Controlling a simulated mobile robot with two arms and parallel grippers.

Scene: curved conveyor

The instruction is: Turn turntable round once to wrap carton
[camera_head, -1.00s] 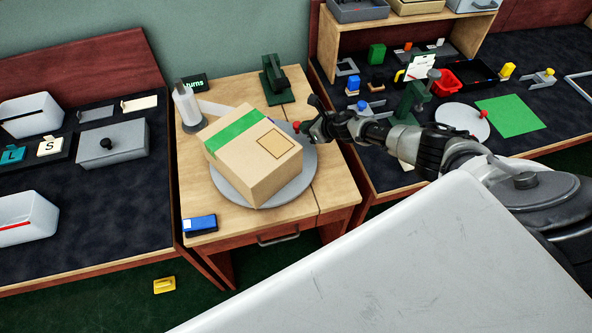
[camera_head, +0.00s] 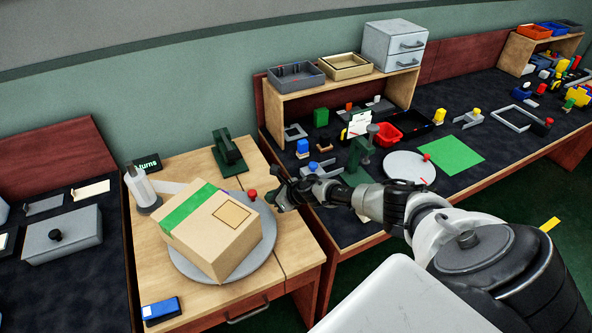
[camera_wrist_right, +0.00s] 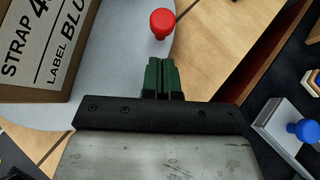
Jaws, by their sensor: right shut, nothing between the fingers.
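A brown carton (camera_head: 212,232) with a green band and an outlined label patch sits on the round grey turntable (camera_head: 262,245). The turntable has a red knob (camera_head: 249,195) at its rim, on the side toward my right arm. My right gripper (camera_head: 278,197) is just right of the knob, apart from it. In the right wrist view, the green fingertips (camera_wrist_right: 163,76) are together and empty, with the red knob (camera_wrist_right: 162,23) ahead of them. Printed text shows on the carton side (camera_wrist_right: 40,45). A white roll (camera_head: 146,190) stands behind the carton with a pale strip reaching toward it. My left gripper is out of view.
A green device (camera_head: 229,150) stands behind the turntable, and a blue block (camera_head: 161,310) lies at the wooden table's front left. The right bench holds a green stand (camera_head: 360,160), a white disc (camera_head: 408,167) and a green mat (camera_head: 450,156). A grey lidded box (camera_head: 62,236) is on the left bench.

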